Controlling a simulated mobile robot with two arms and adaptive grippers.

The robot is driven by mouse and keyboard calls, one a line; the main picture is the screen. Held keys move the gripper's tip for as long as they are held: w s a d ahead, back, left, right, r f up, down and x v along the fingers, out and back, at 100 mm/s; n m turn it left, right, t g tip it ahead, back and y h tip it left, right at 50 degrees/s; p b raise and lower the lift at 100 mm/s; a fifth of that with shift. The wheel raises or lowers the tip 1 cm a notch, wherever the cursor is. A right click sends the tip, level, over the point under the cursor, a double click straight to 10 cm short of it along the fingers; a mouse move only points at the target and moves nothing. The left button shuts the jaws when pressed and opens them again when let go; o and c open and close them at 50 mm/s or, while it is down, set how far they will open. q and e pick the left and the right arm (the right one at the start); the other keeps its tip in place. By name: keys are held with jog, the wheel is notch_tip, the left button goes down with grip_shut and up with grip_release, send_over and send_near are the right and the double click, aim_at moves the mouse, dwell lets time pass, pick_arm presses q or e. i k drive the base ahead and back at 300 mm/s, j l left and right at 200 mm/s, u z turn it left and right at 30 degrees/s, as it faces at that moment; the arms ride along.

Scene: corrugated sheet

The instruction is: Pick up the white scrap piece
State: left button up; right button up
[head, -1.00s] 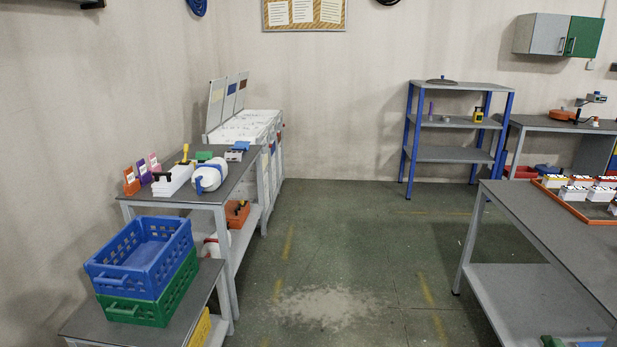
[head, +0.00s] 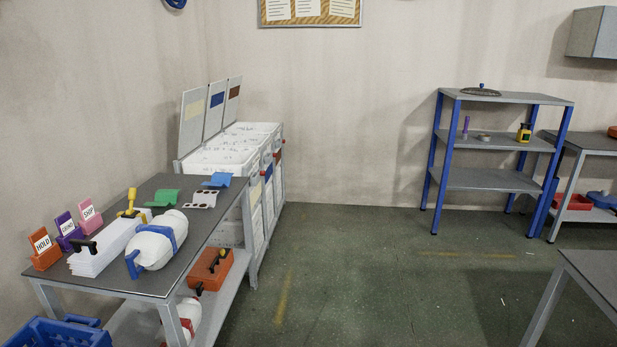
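A small white piece (head: 203,198) lies near the right edge of the dark-topped table at the left, with dark spots along its near edge. A wavy blue piece (head: 217,180) lies just behind it, and a wavy green piece (head: 162,198) lies to its left. Neither of my grippers shows in the head view.
A blue crate (head: 60,333) is at the lower left. The floor (head: 390,280) to the right is clear.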

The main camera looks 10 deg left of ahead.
aim_at(202, 199)
jog(key=i+l+u, duration=0.1)
jog(key=i, duration=1.75)
